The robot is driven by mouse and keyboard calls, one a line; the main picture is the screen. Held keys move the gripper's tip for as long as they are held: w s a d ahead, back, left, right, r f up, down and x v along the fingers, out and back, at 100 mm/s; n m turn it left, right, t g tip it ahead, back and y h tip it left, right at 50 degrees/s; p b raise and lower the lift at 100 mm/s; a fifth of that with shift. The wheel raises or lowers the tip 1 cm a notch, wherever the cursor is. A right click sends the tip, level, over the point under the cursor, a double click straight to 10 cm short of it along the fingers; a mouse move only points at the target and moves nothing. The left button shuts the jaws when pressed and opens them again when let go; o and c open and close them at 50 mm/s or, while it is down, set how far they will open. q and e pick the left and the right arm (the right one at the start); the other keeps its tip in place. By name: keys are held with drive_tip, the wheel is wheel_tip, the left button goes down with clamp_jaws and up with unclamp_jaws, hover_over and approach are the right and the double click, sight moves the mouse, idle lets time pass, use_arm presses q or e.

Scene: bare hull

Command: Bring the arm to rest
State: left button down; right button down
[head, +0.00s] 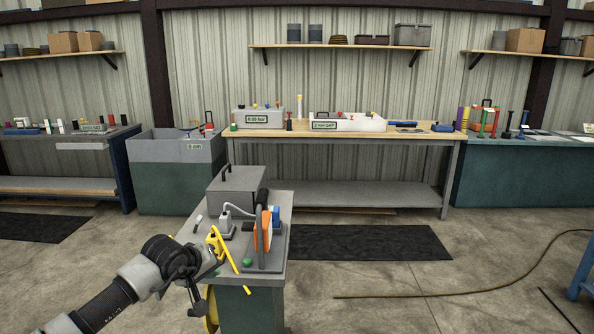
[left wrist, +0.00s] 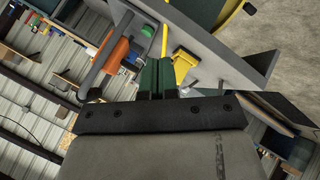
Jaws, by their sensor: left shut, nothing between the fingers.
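My left arm (head: 130,283) comes in from the lower left of the head view and reaches the left edge of a small grey bench (head: 281,230). The bench edge, a yellow bar (left wrist: 164,42) and a yellow block (left wrist: 184,66) show beyond the fingers. I cannot tell the exact gap to the bench. My right gripper is not in view.
The bench carries a grey box (head: 236,187), an orange part on a stand (head: 263,230), a white plug-like item (head: 226,224) and a yellow bar (head: 233,262). A long workbench (head: 340,139) stands behind. A hose (head: 460,294) lies on open floor at right.

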use_arm(q)
drive_tip(key=s+d+f+n+h, duration=0.2)
drive_tip(key=d+f+n+h, duration=0.1)
drive_tip(key=f+n, duration=0.45)
drive_tip(key=s+d+f+n+h, duration=0.3)
drive_tip(key=f+n, duration=0.4)
drive_tip(key=f, duration=0.2)
drive_tip(key=s+a+f+n+t+y, duration=0.1)
drive_tip(key=s+a+f+n+y, duration=0.3)
drive_tip(key=f+n, duration=0.7)
drive_tip(key=s+a+f+n+t+h, duration=0.1)
drive_tip(key=s+f+n+t, duration=0.1)
drive_tip(key=s+f+n, duration=0.85)
drive_tip(key=s+a+f+n+g+y, duration=0.4)
drive_tip(key=s+f+n+y, duration=0.1)
drive_tip(key=s+f+n, duration=1.05)
drive_tip(key=s+f+n+g, duration=0.2)
drive_tip(key=s+n, duration=0.4)
drive_tip(key=s, duration=0.6)
drive_tip(key=s+f+n+g+y, duration=0.1)
drive_tip(key=s+n+g, duration=0.3)
drive_tip(key=s, duration=0.9)
drive_tip(key=f+n, duration=0.1)
drive_tip(key=n, duration=0.1)
drive_tip(key=shift+s+f+n+g, duration=0.25)
drive_tip(key=shift+f+n+g, duration=0.05)
drive_tip(key=shift+f+n, duration=0.1)
